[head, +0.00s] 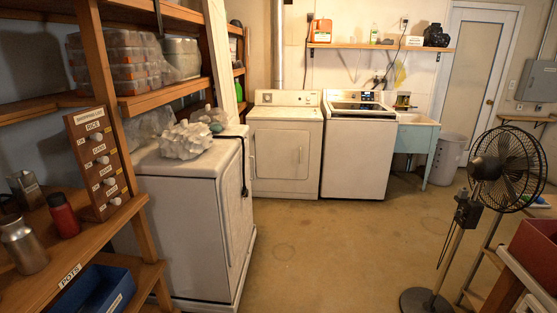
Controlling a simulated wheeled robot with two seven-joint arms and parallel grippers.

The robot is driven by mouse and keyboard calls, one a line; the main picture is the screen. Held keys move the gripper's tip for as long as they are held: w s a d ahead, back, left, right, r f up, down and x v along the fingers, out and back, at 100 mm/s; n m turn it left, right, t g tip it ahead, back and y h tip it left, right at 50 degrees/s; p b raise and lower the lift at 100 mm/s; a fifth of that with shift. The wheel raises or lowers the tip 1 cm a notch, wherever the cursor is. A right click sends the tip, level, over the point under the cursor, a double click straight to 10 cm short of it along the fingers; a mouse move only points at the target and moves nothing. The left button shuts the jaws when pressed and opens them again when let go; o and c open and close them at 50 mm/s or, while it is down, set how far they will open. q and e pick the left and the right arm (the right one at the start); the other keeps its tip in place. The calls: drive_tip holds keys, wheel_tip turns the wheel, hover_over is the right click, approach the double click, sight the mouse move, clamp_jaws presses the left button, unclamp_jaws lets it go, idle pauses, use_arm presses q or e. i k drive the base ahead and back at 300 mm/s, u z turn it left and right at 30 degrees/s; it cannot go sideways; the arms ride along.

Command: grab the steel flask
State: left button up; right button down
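A steel flask (24,247), silver with a narrower neck, stands upright on the wooden shelf at the lower left. A red flask with a dark top (63,216) stands just behind it to the right. Neither of my grippers shows in the head view.
A metal box-like object (26,190) stands behind the flasks. A wooden panel with knobs (96,162) rises at the shelf's right. A blue bin (95,290) sits below. A white appliance (190,205) stands beyond. A standing fan (503,168) is at right; the middle floor is clear.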

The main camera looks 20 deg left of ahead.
sight(20, 239)
drive_tip(key=u, duration=0.3)
drive_tip(key=i, duration=1.7)
drive_tip(key=u, duration=1.7)
drive_tip(key=i, duration=1.1)
drive_tip(key=u, duration=0.95)
